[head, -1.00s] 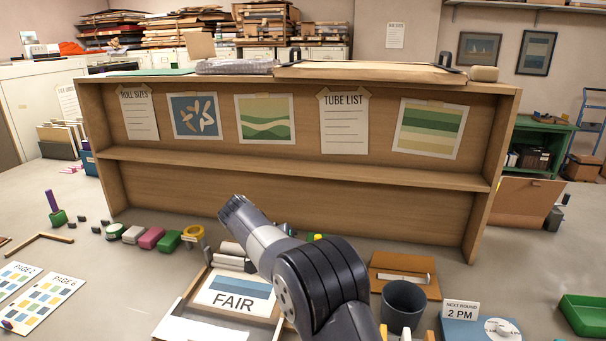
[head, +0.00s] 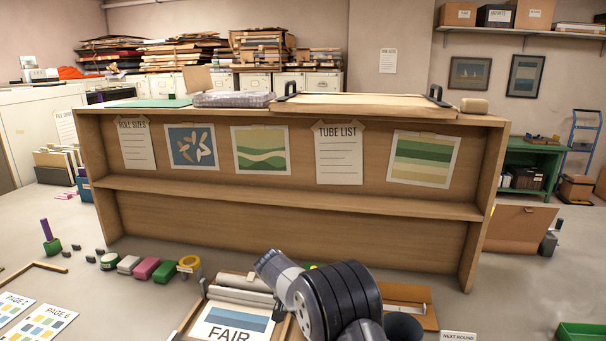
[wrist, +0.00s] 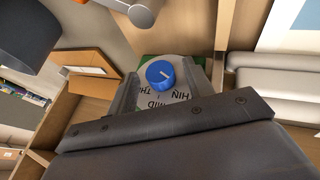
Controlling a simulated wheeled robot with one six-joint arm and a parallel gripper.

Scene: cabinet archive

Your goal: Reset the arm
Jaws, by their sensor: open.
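My arm (head: 325,298) shows at the bottom middle of the head view, bent in front of the wooden shelf unit; my gripper is out of sight there. In the wrist view my gripper (wrist: 172,88) is open, its two grey fingers apart. Between them shows a blue knob (wrist: 160,74) with a white mark, on a pale round plate with printed words, partly hidden by the gripper body. I cannot tell how far the fingertips are from the knob. No object is visibly held.
The wooden shelf unit (head: 290,226) stands ahead. On the floor lie a FAIR print (head: 232,325), coloured rolls (head: 146,268) and a dark bin (head: 403,328). A NEXT ROUND card (head: 458,337) is cut off at the bottom. Page sheets (head: 42,322) lie left.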

